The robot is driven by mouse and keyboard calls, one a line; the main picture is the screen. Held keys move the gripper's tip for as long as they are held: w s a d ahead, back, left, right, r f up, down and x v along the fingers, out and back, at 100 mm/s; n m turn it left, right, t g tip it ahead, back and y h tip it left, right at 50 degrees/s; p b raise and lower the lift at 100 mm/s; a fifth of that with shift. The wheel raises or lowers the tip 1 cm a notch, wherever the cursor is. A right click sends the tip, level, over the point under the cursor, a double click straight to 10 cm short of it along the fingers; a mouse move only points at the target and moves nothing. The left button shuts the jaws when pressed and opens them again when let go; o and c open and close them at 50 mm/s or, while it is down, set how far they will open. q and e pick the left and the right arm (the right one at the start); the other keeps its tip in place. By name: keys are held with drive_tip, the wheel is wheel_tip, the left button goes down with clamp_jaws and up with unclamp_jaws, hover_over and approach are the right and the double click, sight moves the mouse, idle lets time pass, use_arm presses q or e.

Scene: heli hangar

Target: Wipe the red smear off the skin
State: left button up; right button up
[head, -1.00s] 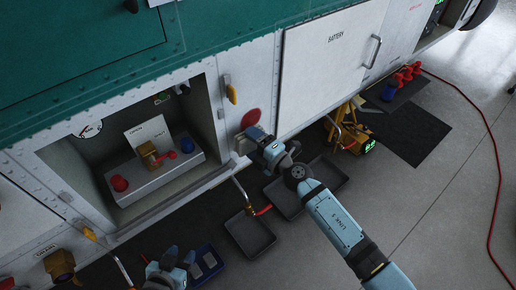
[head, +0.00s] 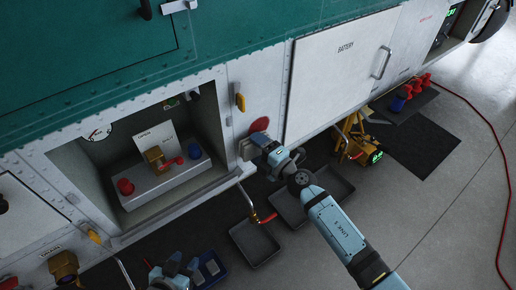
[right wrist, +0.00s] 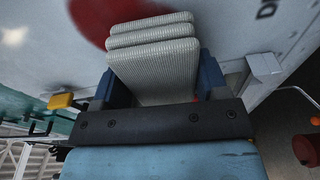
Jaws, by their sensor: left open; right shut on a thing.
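The red smear (head: 260,124) is a round patch on the white skin, left of the battery door. It also shows at the top of the right wrist view (right wrist: 92,18). My right gripper (head: 251,147) is just below and left of the smear, shut on a folded grey ribbed cloth (right wrist: 155,60). The cloth's front folds overlap the smear's edge in the right wrist view; I cannot tell whether it touches the skin.
An open bay (head: 130,165) with a knobbed box lies to the left. A yellow latch (head: 240,102) sits beside the smear. The battery door (head: 335,75) is to the right.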

drive_tip(key=shift+w+a, duration=0.35)
drive_tip(key=shift+w, duration=0.15)
